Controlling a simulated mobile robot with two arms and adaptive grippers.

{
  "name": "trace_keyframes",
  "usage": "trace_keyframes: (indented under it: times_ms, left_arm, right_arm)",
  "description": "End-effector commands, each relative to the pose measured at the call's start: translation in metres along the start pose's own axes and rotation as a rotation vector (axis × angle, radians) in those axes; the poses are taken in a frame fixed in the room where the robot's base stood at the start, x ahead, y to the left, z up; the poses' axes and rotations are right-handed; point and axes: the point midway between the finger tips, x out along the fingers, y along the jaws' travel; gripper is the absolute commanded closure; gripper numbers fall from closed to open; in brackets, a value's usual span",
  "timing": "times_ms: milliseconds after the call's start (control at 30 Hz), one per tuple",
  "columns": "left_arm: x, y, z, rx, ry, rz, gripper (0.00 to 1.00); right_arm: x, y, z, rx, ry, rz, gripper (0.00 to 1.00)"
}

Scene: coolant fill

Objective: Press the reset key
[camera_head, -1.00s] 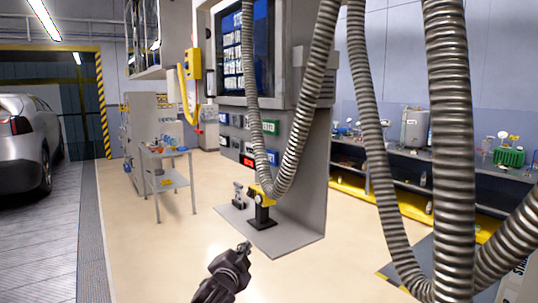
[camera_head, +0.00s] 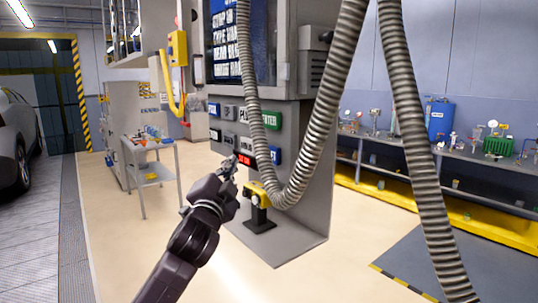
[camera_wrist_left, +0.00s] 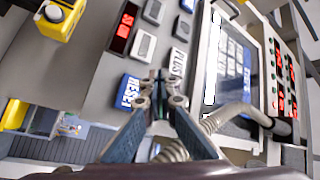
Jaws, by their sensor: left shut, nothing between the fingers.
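The reset key is a blue key lettered RESET in the left wrist view (camera_wrist_left: 128,92), just left of the fingertips. In the head view, a blue key (camera_head: 276,155) sits at the lower right of the key panel, partly behind a hose; its lettering is unclear. My left gripper (camera_head: 228,167) is shut and empty in front of the panel, left of the red display (camera_head: 247,160). In the left wrist view, its fingertips (camera_wrist_left: 161,97) meet, with a green patch partly hidden behind them. Contact with the panel cannot be told. My right gripper is not in view.
Other keys, including green ENTER (camera_head: 271,120) and grey PLUS (camera_wrist_left: 179,62), are close by. A ribbed hose (camera_head: 320,115) hangs before the machine's right side. A yellow-and-black fixture (camera_head: 260,205) stands below the panel. A small cart (camera_head: 152,172) is left; open floor lies between.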

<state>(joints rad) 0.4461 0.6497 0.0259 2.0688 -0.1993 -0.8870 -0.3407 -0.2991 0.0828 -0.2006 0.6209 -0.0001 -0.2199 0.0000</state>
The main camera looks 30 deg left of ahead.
Motion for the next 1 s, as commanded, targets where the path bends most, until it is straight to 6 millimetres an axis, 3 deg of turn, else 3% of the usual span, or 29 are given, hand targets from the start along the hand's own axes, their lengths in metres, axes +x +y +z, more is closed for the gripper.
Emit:
trace_keyframes:
  times_ms: [233,700,1000]
  left_arm:
    - [0.007,0.006,-0.003,-0.001,-0.002,0.002,1.00]
    - [0.050,0.037,-0.035,-0.002,-0.001,0.002,1.00]
    - [0.061,0.045,-0.044,-0.001,-0.001,0.002,1.00]
  right_arm:
    - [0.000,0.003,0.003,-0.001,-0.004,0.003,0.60]
    - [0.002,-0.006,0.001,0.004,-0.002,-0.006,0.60]
    - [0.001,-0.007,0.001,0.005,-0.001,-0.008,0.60]
